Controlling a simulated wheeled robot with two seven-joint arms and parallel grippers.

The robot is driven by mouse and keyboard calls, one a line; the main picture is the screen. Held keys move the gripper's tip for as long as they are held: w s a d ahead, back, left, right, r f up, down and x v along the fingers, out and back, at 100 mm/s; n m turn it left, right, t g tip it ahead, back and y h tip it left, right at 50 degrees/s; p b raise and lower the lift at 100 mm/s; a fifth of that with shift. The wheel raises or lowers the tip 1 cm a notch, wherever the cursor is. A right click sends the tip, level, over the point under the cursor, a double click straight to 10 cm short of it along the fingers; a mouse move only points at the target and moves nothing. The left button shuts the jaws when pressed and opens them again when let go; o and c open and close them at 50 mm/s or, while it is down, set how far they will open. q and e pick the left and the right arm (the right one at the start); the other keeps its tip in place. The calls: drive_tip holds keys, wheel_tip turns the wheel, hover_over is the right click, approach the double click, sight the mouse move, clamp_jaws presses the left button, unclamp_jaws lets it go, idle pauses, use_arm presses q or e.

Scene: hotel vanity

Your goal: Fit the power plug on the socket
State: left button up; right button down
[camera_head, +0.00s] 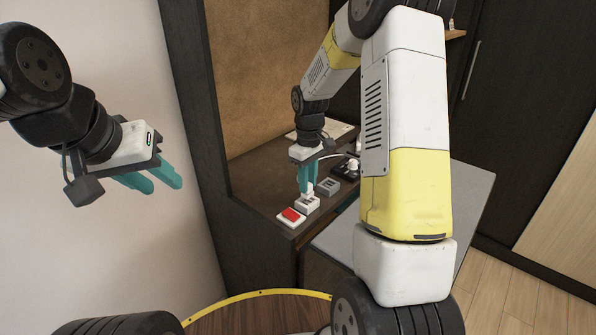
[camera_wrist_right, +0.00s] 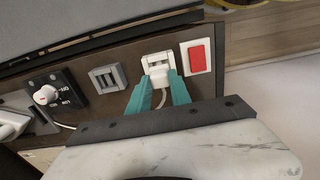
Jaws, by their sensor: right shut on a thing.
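My right gripper (camera_head: 307,187) is shut on the white power plug (camera_wrist_right: 157,74), which sits between its teal fingertips (camera_wrist_right: 160,85) in the right wrist view. The plug is at the white socket (camera_wrist_right: 157,59), which also shows in the head view (camera_head: 307,205). The plug's front overlaps the socket face; I cannot tell whether it is seated or only touching. A white cable (camera_wrist_right: 162,97) hangs from the plug between the fingers. My left gripper (camera_head: 160,183) is in the air at the left, with its teal fingers apart and nothing between them.
A red rocker switch (camera_wrist_right: 196,58) sits beside the white socket. A grey socket unit (camera_wrist_right: 107,78) and a black panel with a white knob (camera_wrist_right: 50,95) lie on the other side. They stand on the dark vanity top (camera_head: 262,182), near its front edge.

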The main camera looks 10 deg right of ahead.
drive_tip(key=shift+f, duration=1.25)
idle(0.7)
drive_tip(key=c, duration=1.1)
unclamp_jaws()
wheel_tip(320, 180, up, 8)
drive_tip(key=shift+f, duration=0.1)
drive_tip(key=s+r+m+t, duration=0.2)
drive_tip(key=s+r, duration=0.5)
drive_tip(key=r, duration=0.2)
drive_tip(key=s+a+r+m+t+y, duration=0.1)
drive_tip(key=s+r+m+t, duration=0.1)
drive_tip(key=s, duration=0.6)
drive_tip(key=s+a+r+m+t+y, duration=0.1)
drive_tip(key=s+r+m+t, duration=0.1)
drive_tip(key=s+r, duration=0.3)
drive_tip(key=shift+s+m, duration=0.5)
drive_tip(key=shift+s, duration=1.6)
